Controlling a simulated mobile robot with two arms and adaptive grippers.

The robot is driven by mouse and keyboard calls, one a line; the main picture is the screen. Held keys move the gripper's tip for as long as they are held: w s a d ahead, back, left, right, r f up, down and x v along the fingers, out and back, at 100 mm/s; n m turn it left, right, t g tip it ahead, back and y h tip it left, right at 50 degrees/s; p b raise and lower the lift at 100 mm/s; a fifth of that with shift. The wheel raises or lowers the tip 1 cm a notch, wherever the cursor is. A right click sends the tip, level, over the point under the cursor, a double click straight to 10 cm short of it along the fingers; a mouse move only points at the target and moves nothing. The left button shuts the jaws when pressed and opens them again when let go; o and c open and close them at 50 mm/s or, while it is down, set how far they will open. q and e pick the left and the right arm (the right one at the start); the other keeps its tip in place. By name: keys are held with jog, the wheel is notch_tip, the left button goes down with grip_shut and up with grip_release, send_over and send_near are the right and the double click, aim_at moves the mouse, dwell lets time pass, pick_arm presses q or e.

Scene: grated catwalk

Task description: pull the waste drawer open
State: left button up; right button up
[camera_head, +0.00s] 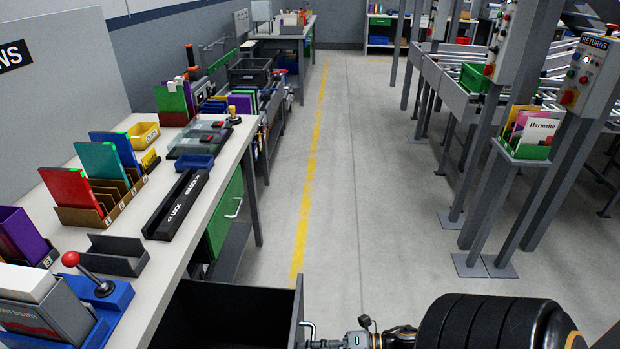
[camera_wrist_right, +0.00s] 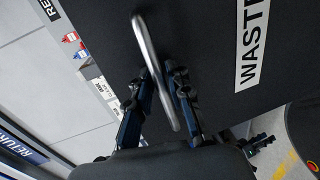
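The waste drawer (camera_head: 225,315) is a dark grey box under the near end of the workbench. In the head view it stands pulled out, and its empty-looking inside shows from above. Its front, with a white WASTE label (camera_wrist_right: 252,45), fills much of the right wrist view. The metal bar handle (camera_wrist_right: 157,72) also shows in the head view (camera_head: 309,326). My right gripper (camera_wrist_right: 157,88) has its fingers on either side of the handle, with a gap on the left side.
The workbench (camera_head: 215,165) carries card racks, a black tray (camera_head: 178,205) and a red-knobbed lever (camera_head: 88,272). A green drawer (camera_head: 225,212) sits farther along. The aisle floor (camera_head: 350,170) is clear; a RETURNS post (camera_head: 590,75) stands right.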

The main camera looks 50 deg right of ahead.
jog(key=v, duration=1.2)
jog(key=shift+f, duration=0.1)
